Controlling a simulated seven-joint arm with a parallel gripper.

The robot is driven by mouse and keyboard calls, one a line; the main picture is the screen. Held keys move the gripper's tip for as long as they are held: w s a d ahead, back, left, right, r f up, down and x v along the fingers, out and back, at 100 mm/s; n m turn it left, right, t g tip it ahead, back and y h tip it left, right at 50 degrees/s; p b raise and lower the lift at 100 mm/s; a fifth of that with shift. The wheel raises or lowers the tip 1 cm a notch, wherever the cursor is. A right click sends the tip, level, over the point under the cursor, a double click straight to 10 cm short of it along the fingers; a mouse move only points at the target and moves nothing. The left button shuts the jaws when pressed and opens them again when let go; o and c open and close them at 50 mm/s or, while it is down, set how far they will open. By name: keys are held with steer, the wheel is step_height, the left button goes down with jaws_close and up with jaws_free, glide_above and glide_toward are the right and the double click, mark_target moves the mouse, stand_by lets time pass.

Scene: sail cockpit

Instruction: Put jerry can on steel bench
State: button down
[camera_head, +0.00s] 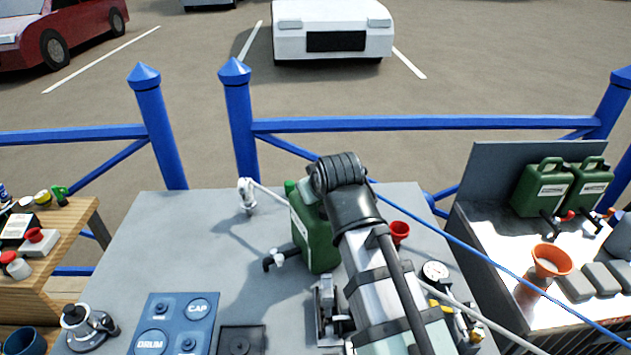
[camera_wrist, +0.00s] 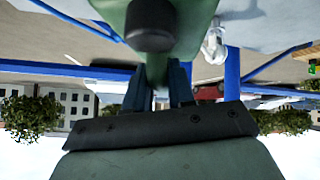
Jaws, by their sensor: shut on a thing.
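A green jerry can (camera_head: 318,240) with a pale label is at the middle of the grey table, partly hidden behind my arm. In the wrist view its green body (camera_wrist: 195,22) and black cap (camera_wrist: 151,25) fill the top centre. My gripper (camera_wrist: 159,84) is shut on the can's handle area; the head view hides its fingers behind my wrist. The can looks upright; I cannot tell whether its base touches the table. The steel bench (camera_head: 490,262), with a raised back panel, is at the right. Two similar green cans (camera_head: 543,187) (camera_head: 588,188) stand at its back.
An orange funnel (camera_head: 551,261) and grey blocks (camera_head: 603,280) occupy the bench's right part; its left part looks bare. A blue rope (camera_head: 455,230) crosses between table and bench. A red cup (camera_head: 399,231) and gauge (camera_head: 435,273) are right of my arm. Blue railings (camera_head: 400,124) run behind.

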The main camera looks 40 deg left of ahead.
stand_by(0.3)
steer(key=c, duration=1)
jaws_free()
steer(key=shift+o, duration=0.2)
steer(key=v, duration=1.2)
